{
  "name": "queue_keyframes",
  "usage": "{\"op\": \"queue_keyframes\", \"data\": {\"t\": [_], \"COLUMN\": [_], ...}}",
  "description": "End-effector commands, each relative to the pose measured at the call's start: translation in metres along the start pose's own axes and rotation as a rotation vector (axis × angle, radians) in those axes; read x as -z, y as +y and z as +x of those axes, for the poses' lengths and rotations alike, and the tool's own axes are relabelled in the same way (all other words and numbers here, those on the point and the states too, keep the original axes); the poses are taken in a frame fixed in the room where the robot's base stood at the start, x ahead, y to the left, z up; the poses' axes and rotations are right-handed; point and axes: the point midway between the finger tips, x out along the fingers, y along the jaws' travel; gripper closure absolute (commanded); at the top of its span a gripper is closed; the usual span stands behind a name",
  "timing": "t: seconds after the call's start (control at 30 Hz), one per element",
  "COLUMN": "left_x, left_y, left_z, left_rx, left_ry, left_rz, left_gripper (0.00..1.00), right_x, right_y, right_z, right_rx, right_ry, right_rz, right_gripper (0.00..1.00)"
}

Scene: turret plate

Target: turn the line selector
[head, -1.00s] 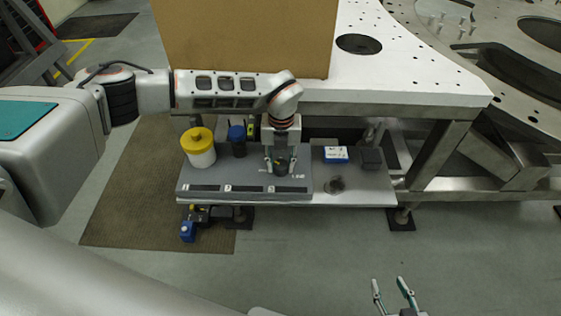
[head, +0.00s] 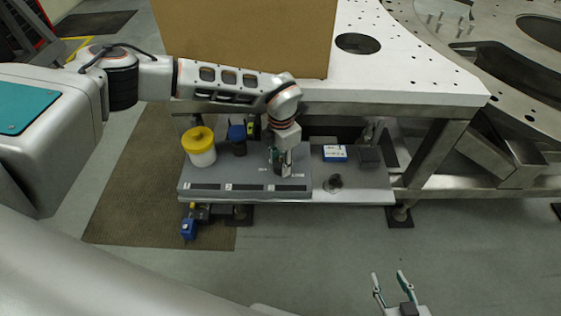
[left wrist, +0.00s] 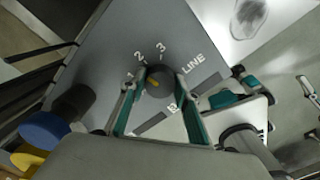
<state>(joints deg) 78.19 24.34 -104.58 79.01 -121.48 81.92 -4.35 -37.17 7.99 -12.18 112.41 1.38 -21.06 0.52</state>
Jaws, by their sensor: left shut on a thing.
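The line selector is a dark round knob (left wrist: 160,81) with a yellow pointer on a grey panel (head: 211,179). In the left wrist view the marks 1, 2 and 3 run around its upper left, with LINE at its right. The pointer slants to the upper left, towards the 1 and 2 side; its exact mark is hard to tell. My left gripper (head: 281,172) is shut on the knob, a finger on each side; it also shows in the left wrist view (left wrist: 160,92). My right gripper (head: 389,277) is open and empty, low over the floor.
A white jar with a yellow lid (head: 201,149) and a dark jar with a blue lid (head: 238,141) stand left of my left gripper. A blue and white box (head: 334,153) and a dark block (head: 370,157) lie to the right.

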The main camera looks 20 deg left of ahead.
Motion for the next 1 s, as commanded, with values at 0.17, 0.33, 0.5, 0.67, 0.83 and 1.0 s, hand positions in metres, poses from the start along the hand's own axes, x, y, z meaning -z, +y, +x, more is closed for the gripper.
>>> {"op": "queue_keyframes", "data": {"t": [0.17,0.33,0.5,0.67,0.83,1.0], "left_x": [-0.0009,-0.0009,-0.0004,-0.0009,-0.0005,-0.0008], "left_y": [0.0005,0.0007,0.0004,0.0004,0.0005,0.0001], "left_z": [-0.0014,-0.0016,-0.0012,-0.0016,-0.0014,-0.0013], "left_rx": [-0.002,-0.002,-0.001,-0.002,-0.003,-0.002], "left_ry": [-0.004,-0.005,-0.005,-0.008,-0.008,-0.010], "left_rz": [0.168,0.329,0.489,0.631,0.758,0.854], "left_gripper": [0.90,0.90,0.90,0.90,0.90,0.90], "right_x": [0.0014,0.0019,0.0023,0.0025,0.0026,0.0026], "right_y": [0.0002,0.0003,0.0004,0.0004,0.0004,0.0004], "right_z": [-0.0007,-0.0010,-0.0011,-0.0012,-0.0013,-0.0013], "right_rx": [0.000,0.000,0.000,0.000,0.000,0.000], "right_ry": [0.001,0.001,0.001,0.001,0.001,0.001], "right_rz": [0.000,0.000,0.000,0.000,0.000,0.000], "right_gripper": [0.60,0.60,0.60,0.60,0.60,0.60]}}
